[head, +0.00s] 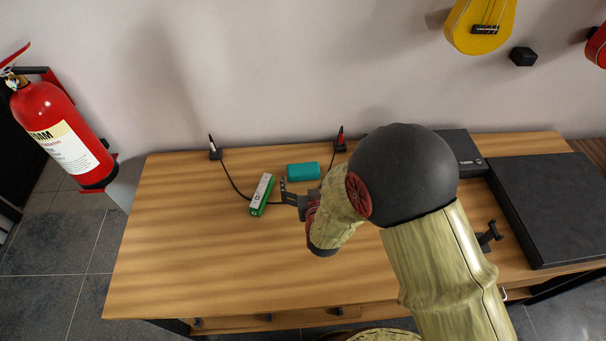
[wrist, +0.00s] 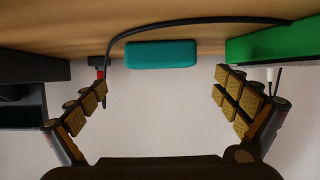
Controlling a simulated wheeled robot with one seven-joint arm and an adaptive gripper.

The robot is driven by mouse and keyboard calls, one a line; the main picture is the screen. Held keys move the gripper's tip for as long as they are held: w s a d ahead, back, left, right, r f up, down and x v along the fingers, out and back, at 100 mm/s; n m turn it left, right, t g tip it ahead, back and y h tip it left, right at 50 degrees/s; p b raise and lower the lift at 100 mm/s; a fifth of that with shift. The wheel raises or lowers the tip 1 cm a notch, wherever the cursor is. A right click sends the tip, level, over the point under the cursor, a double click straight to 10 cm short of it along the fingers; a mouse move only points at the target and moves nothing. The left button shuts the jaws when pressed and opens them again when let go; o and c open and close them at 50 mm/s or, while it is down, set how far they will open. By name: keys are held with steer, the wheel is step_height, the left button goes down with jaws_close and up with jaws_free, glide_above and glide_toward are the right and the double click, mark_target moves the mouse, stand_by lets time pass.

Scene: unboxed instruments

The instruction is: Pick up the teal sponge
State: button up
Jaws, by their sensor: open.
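The teal sponge (head: 303,171) lies flat on the wooden table toward the wall, just beyond my gripper (head: 287,192). In the wrist view the sponge (wrist: 161,54) sits at the upper middle, between the lines of the two fingers but beyond their tips. My gripper (wrist: 163,82) is open and empty, with its padded fingers spread wide. It is low over the table, apart from the sponge. My arm hides part of the table to the right of the sponge.
A green and white box (head: 262,195) stands close left of my gripper; its green side (wrist: 275,44) shows in the wrist view. A black cable (head: 236,187) runs near the sponge. A black case (head: 550,205) lies at the right. The table's left and front are clear.

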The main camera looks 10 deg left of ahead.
mark_target(303, 169)
steer(key=b+x, duration=0.3)
steer(key=x, duration=0.4)
steer(key=shift+w+a, duration=0.2)
steer(key=shift+w, duration=0.05)
steer(key=c, duration=0.8)
steer(key=shift+c, duration=0.6)
